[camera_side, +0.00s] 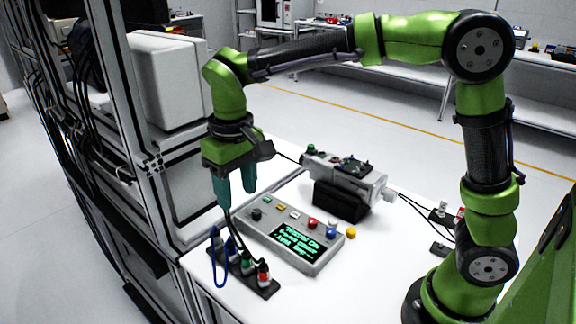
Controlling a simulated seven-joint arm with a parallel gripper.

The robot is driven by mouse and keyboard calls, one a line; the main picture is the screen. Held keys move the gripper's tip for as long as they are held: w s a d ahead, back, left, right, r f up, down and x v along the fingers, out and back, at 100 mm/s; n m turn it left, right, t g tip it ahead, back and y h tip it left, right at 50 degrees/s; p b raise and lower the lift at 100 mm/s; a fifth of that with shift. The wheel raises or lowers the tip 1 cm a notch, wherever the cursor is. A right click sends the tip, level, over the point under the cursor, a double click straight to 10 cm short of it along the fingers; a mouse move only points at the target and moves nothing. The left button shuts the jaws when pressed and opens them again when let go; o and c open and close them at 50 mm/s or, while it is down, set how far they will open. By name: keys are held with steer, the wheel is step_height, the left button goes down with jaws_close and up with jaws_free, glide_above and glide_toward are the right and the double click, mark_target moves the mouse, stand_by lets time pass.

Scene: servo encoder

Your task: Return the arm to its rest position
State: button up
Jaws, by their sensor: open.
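My gripper (234,188) hangs from the green arm at the left side of the white table, with its teal fingers pointing down. It is open. Its fingertips are above the far end of a connector strip (247,270), close to the cables there. I cannot tell whether they touch a cable. The arm reaches out from its base at the lower right, up over the table and down to the gripper.
A grey control box (293,236) with buttons and a lit green-text screen lies beside the strip. A servo unit (345,180) rests on a black stand behind it. A metal frame (150,165) stands left of the gripper. Loose cables run right.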

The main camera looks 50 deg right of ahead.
steer(key=s+d+r+m+t+y, duration=0.2)
steer(key=s+d+m+t, duration=0.2)
steer(key=s+d, duration=0.9)
steer(key=s+t, duration=0.1)
steer(key=t, duration=0.2)
steer(key=shift+s+r, duration=0.4)
